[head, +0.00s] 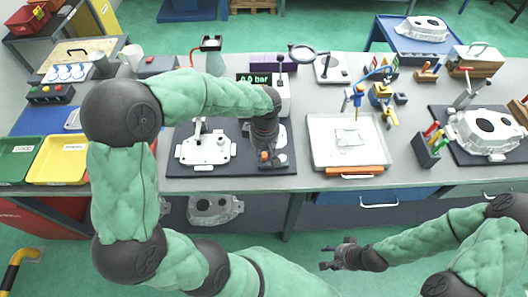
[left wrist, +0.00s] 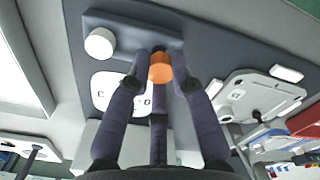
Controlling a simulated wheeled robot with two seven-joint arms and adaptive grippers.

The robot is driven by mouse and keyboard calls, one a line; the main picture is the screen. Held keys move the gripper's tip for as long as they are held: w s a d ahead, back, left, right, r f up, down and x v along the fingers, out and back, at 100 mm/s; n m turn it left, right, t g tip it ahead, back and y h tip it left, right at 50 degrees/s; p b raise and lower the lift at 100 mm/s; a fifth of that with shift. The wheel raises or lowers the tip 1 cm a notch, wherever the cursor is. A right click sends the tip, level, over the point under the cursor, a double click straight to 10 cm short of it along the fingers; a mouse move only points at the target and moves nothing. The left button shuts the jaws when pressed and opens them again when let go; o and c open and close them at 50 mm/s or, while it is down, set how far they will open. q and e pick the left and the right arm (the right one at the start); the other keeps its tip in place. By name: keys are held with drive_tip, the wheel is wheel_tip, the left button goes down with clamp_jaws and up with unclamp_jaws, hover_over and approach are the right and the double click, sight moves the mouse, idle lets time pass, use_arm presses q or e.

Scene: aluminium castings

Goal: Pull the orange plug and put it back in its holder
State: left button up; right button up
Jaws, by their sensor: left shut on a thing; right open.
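My left gripper (head: 267,160) is shut on the orange plug (head: 265,155), low over the dark mat (head: 230,169) on the bench. In the left wrist view the orange plug (left wrist: 160,68) is between the fingertips of the left gripper (left wrist: 163,58), over one end of a dark grey bar-like holder (left wrist: 128,36). A white round plug (left wrist: 99,43) stands at the bar's other end. I cannot tell whether the orange plug is seated in the bar or just above it. My right gripper (head: 338,256) is open and empty, in front of the bench.
A light casting (head: 205,149) lies on the mat left of my left gripper; it also shows in the left wrist view (left wrist: 240,100). A small display (head: 252,79) reads 0.0 bar behind. A white tray (head: 322,130) is to the right, with an orange-handled tool (head: 355,171) at its front.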

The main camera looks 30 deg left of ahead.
sight(265, 155)
use_arm(q)
drive_tip(key=shift+f+b, duration=0.65)
drive_tip(key=shift+f, duration=0.3)
drive_tip(key=o, duration=0.8)
drive_tip(key=shift+c, duration=0.2)
wheel_tip(265, 155, up, 12)
drive_tip(key=shift+d, duration=0.1)
